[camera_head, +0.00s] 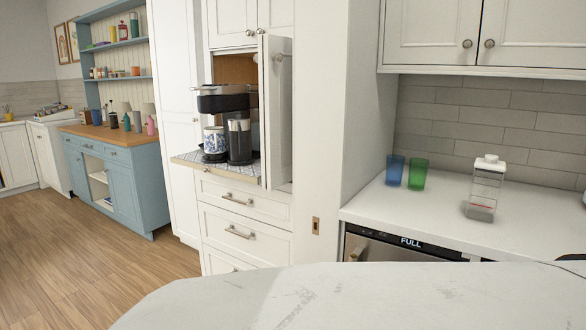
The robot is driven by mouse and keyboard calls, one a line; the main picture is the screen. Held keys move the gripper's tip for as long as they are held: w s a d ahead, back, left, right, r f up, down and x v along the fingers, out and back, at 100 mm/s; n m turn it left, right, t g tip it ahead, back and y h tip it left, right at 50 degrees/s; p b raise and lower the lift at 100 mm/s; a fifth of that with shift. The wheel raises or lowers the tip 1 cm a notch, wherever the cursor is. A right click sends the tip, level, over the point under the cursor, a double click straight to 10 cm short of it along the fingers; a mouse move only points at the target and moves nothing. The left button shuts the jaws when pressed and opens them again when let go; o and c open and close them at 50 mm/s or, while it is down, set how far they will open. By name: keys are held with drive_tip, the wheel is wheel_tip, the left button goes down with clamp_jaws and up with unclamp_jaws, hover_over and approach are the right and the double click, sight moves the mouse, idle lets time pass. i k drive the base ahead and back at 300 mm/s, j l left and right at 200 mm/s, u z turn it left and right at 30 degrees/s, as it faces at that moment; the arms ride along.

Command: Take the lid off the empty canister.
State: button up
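A clear, square-sided canister (482,196) with a white lid (490,163) stands upright on the white counter at the right. The lid sits on top of it. A greyish band shows low in the canister; I cannot tell whether that is contents or its base. I cannot tell whether either is a lidded canister. My gripper is not in view.
A blue glass (395,170) and a green glass (418,174) stand left of the canister on the counter (385,208). A white marble top (350,298) fills the front. An open cabinet door (277,115) flanks the nook. Wood floor (90,260) lies clear at the left.

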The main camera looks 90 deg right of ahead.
sight(490, 162)
drive_tip(key=z, duration=3.7)
